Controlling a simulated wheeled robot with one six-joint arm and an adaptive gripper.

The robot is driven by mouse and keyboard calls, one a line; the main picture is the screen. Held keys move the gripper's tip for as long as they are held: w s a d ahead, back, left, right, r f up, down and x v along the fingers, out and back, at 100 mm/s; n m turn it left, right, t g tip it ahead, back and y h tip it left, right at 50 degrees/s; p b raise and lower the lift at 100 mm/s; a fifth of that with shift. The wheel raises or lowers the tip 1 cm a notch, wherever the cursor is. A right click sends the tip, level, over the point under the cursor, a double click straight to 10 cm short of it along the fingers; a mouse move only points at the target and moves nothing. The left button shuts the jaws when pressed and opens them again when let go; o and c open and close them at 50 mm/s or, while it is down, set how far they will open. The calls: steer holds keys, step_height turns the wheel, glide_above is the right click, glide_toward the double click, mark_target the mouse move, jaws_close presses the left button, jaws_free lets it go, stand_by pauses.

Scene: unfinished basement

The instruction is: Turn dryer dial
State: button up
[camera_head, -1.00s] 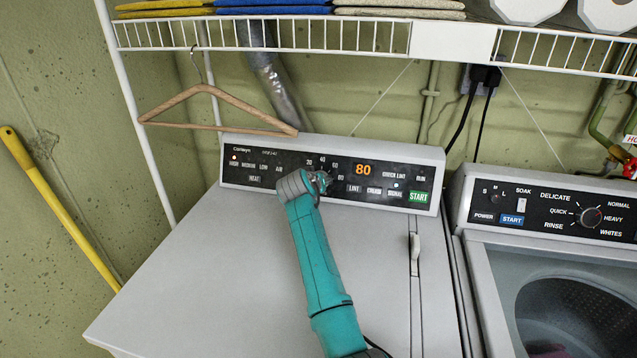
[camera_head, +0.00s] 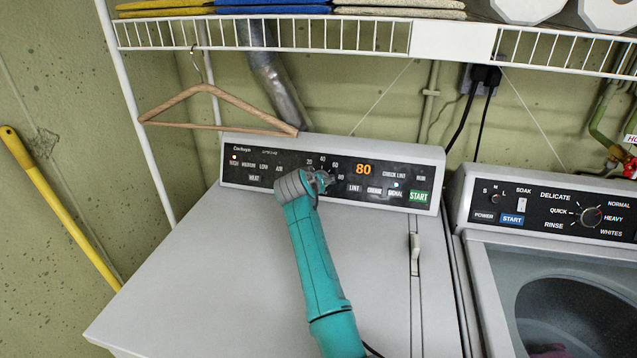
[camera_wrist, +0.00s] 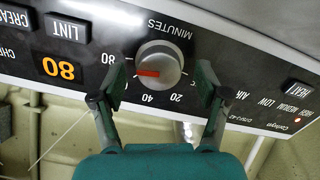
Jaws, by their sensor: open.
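The dryer dial (camera_wrist: 158,65) is a round silver knob with a red pointer, ringed by the numbers 20, 40, 60 and 80 under the word MINUTES. In the wrist view, upside down, its pointer aims toward the side between 40 and 80. My gripper (camera_wrist: 158,90) is open, one finger on each side of the dial, with visible gaps to the knob. In the head view, my gripper (camera_head: 322,182) is at the dryer's control panel (camera_head: 235,172) and hides the dial. An orange display (camera_head: 363,169) reads 80; it also shows in the wrist view (camera_wrist: 58,68).
The green START button (camera_head: 419,196) and smaller buttons sit right of the dial. A wooden hanger (camera_head: 215,95) hangs from the wire shelf (camera_head: 270,36) above the panel's left part. A washer (camera_head: 550,220) stands to the right. The dryer's top (camera_head: 200,270) is clear.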

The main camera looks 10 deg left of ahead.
steer(key=v, duration=0.6)
steer(key=shift+s, duration=0.15)
